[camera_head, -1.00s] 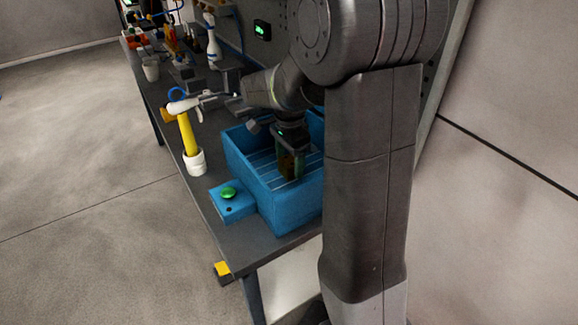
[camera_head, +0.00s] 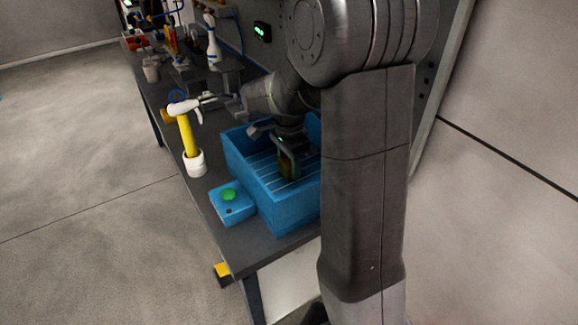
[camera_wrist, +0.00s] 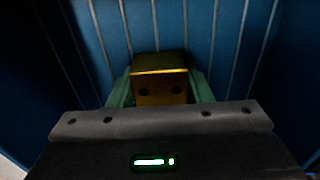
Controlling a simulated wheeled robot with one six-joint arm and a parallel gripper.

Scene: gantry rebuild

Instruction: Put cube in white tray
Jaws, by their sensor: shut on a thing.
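The cube (camera_wrist: 160,91) is yellow-brown with two dark spots and sits between the green fingers of my gripper (camera_wrist: 160,88) in the wrist view. My gripper is shut on it. In the head view my gripper (camera_head: 288,165) reaches down inside the blue bin (camera_head: 290,208), and the cube (camera_head: 285,168) shows as a small dark yellow patch between the fingers. I cannot tell whether the cube touches the bin floor. The white tray cannot be made out in either view.
A blue box with a green button (camera_head: 229,195) is at the bin's front left. A yellow-handled hammer (camera_head: 187,135) stands in a white holder (camera_head: 195,163) left of the bin. A white bottle (camera_head: 213,48) and other items crowd the far bench.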

